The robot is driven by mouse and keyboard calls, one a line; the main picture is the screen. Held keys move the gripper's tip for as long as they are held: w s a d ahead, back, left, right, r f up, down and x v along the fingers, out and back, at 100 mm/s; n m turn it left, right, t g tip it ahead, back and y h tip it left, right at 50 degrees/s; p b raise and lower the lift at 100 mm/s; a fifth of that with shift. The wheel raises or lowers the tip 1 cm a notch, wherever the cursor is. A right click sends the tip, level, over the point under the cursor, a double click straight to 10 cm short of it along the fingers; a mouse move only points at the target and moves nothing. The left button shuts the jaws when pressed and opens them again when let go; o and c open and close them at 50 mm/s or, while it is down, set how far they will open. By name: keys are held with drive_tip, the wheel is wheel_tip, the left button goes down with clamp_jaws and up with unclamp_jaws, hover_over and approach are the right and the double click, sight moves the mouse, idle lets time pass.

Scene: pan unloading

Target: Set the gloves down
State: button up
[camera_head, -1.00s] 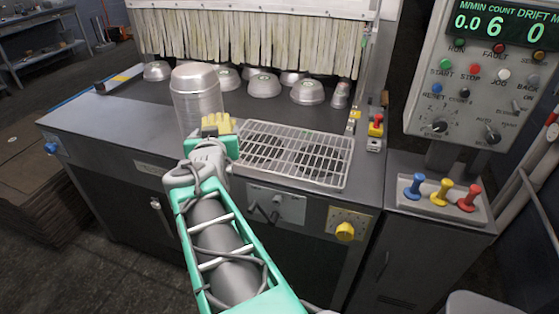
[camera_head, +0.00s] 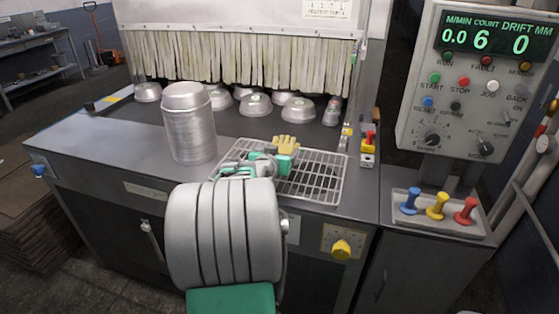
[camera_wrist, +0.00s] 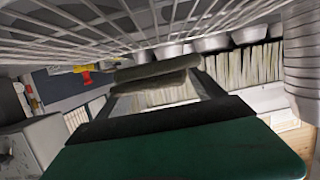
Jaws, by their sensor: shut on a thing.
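The yellow gloves (camera_head: 287,142) stick out at the far side of my gripper (camera_head: 279,157) in the head view. My gripper is shut on them and holds them over the wire rack (camera_head: 322,188). Whether the gloves touch the rack is hard to tell. In the wrist view, the rack's wires (camera_wrist: 100,25) run across the top, close to the gripper. A dark olive roll lies across the jaws there, and I cannot tell whether it is part of the gloves.
A tall stack of metal pans (camera_head: 189,135) stands just left of the rack. Several upturned pans (camera_head: 255,104) lie behind, before the hanging strips (camera_head: 240,60). A red-knobbed switch (camera_head: 368,143) is right of the rack. The counter's left part is clear.

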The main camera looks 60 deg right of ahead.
drive_tip(key=shift+w+d+f, duration=0.25)
drive_tip(key=shift+d+f, duration=0.3)
drive_tip(key=shift+f, duration=1.65)
drive_tip(key=shift+f, duration=0.2)
drive_tip(key=o, duration=1.4)
